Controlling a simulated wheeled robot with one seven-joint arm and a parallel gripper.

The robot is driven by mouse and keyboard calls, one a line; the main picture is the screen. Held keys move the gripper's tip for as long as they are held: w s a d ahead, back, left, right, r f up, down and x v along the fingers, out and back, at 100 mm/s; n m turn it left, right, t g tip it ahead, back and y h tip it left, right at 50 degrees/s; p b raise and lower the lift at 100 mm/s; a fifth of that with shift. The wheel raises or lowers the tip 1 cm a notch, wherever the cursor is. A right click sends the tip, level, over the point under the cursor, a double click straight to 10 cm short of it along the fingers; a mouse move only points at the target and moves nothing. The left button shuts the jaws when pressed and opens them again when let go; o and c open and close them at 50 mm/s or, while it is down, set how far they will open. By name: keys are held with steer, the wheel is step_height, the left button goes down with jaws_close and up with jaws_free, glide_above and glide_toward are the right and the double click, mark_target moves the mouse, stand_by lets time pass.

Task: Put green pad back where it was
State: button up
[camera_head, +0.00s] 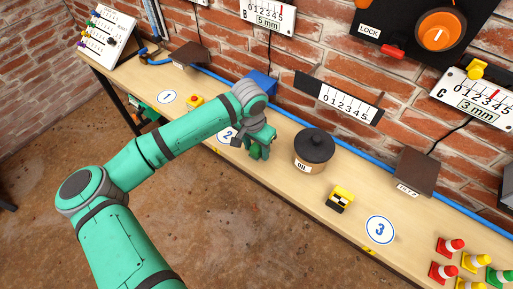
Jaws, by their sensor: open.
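My teal arm reaches over the workbench from the left, and my gripper (260,148) points down at the bench near the round "2" marker (228,136). The gripper is open, but its fingers are small and partly hidden by the wrist. A darker green patch (255,153) shows at the fingertips; I cannot tell whether it is the green pad or part of the gripper. No other thing is clearly recognisable as the green pad.
A black-lidded jar (311,151) stands right of my gripper, with a yellow-black block (340,199) and the "3" marker (380,230) beyond. A blue block (262,84) is behind my wrist. Several small cones (449,245) stand at lower right. Gauges hang on the brick wall.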

mark_target(254, 149)
step_height(254, 149, up, 12)
steer(key=s, duration=0.1)
steer(key=shift+a, duration=0.4)
stand_by(0.4)
